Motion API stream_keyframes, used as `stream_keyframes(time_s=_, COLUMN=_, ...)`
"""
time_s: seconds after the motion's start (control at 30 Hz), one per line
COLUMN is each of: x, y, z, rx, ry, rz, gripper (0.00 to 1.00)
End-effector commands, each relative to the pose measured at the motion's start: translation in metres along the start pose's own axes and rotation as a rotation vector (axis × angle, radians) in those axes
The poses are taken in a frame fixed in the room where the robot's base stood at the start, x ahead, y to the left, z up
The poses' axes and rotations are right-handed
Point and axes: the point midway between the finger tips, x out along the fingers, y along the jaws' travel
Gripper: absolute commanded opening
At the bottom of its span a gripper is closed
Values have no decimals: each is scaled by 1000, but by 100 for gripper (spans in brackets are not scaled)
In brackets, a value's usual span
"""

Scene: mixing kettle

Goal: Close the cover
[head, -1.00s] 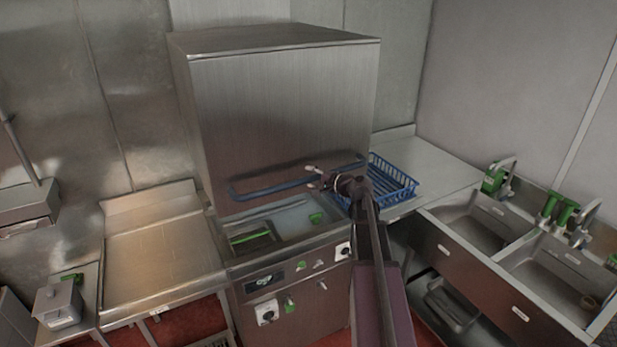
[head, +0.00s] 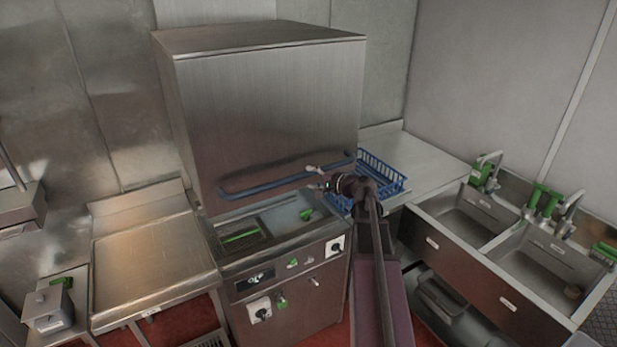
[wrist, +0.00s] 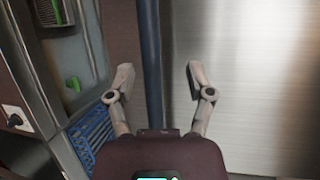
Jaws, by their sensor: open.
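The cover (head: 270,120) is a large steel box-shaped hood, raised above the machine's washing bay (head: 268,226). A blue bar handle (head: 262,187) runs along its lower front edge. My gripper (head: 316,178) is at the right part of the handle in the head view. In the wrist view my gripper (wrist: 160,80) is open, and the blue handle (wrist: 151,60) passes between its two fingers, closer to the left one. The cover's steel front (wrist: 245,70) fills the right side there. I cannot tell whether a finger touches the handle.
A blue rack (head: 380,180) stands on the right counter (head: 425,158), behind my gripper. Sinks with green-handled taps (head: 545,200) are further right. A steel side table (head: 150,262) stands left. The machine's control panel (head: 285,277) is below the bay.

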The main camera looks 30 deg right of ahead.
Motion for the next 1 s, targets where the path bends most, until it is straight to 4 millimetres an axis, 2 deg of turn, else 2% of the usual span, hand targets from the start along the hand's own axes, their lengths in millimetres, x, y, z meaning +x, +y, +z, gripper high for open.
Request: stream_keyframes(time_s=1.0, x=-51, y=0, z=0, rx=0, ry=0, rz=0, gripper=68)
